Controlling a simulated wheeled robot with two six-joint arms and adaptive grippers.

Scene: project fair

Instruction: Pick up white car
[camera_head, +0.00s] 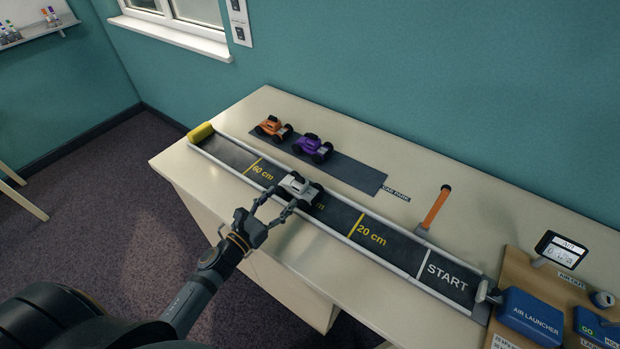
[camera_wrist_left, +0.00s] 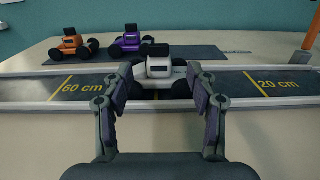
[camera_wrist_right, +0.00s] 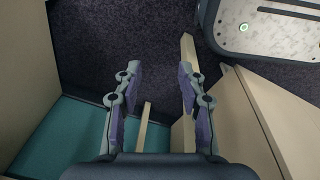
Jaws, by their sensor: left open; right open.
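The white car (camera_head: 297,186) stands on the dark track (camera_head: 340,212), over the middle distance mark between 60 cm and 20 cm. My left gripper (camera_head: 264,212) is open at the near side of the track, its fingers pointing at the car. In the left wrist view, the white car (camera_wrist_left: 160,72) shows between and beyond the two open fingers of the left gripper (camera_wrist_left: 160,85); the fingertips overlap its wheels in the picture, and I cannot tell whether they touch. My right gripper (camera_wrist_right: 155,80) is open and empty, away from the table, above the carpet.
An orange car (camera_head: 273,128) and a purple car (camera_head: 313,147) stand on the car park strip (camera_head: 358,174) behind the track. An orange post (camera_head: 435,208) stands behind the track's right part. The blue air launcher (camera_head: 532,316) is at the right end. Raised pale rails edge the track.

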